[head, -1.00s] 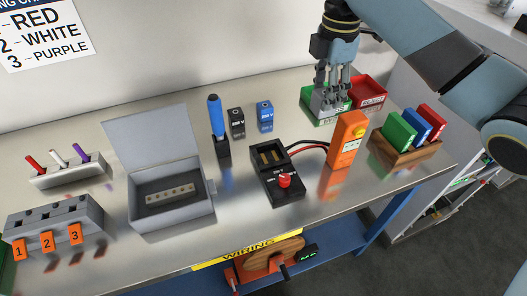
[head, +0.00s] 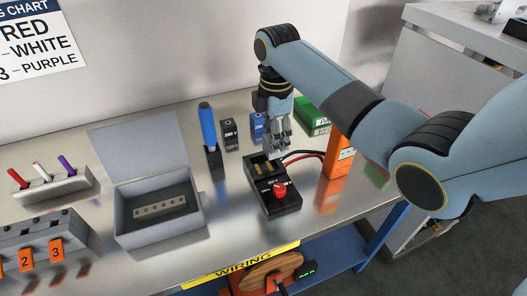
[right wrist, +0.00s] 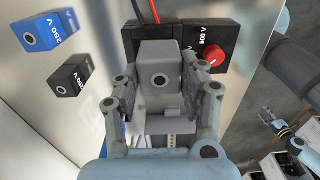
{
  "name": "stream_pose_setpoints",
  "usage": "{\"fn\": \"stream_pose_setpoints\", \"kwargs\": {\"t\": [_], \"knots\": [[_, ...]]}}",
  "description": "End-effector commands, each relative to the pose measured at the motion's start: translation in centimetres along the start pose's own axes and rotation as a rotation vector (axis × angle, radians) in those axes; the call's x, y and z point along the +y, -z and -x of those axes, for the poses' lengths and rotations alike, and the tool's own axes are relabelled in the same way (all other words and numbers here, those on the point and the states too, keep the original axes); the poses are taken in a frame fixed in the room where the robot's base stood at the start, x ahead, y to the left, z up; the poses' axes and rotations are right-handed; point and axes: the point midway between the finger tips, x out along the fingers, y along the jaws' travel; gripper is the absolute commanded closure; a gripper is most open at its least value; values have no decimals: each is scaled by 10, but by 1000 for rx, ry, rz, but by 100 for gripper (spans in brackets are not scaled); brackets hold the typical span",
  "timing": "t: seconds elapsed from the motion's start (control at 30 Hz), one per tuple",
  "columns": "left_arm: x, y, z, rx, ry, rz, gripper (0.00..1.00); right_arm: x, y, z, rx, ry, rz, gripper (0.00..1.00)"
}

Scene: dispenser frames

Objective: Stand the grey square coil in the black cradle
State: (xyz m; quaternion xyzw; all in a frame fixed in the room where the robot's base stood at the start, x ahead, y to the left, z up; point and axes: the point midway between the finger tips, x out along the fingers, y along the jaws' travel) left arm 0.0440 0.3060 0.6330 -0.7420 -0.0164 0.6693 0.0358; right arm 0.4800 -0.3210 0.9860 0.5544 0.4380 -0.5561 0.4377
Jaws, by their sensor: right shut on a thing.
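My right gripper (head: 278,143) is above the back end of the black cradle (head: 286,205), which has a red knob and lies mid-table. In the right wrist view, its fingers (right wrist: 160,88) are shut on the grey square coil (right wrist: 159,58), a grey block with a dark round hole facing the camera. The coil overlaps the black cradle (right wrist: 222,72) in that view. I cannot tell whether it touches the cradle. In the head view the coil is mostly hidden by the fingers.
Black (head: 229,133) and blue (head: 257,125) blocks and a blue-handled tool (head: 208,128) stand left of the arm. An orange device (head: 338,160) stands right of the cradle. An open grey box (head: 160,232) is at left.

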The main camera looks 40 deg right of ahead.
Motion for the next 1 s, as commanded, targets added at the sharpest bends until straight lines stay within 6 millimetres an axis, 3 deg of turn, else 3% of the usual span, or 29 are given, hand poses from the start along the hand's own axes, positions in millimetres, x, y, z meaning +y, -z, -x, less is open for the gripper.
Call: {"fn": "stream_pose_setpoints", "kwargs": {"t": [0.17,0.5,0.87,0.9,1.0], "knots": [[0,-1,0,-2,0,0,60,11,20,-13,1,0,0,96],[0,-3,2,-6,0,0,60,12,22,-53,-1,1,1,96],[0,-4,1,-6,0,0,60,12,22,-58,-1,0,0,96],[0,-4,1,-6,0,0,60,12,22,-59,-1,0,0,57],[0,-4,1,-6,0,0,60,12,22,-58,-1,0,0,44]]}}
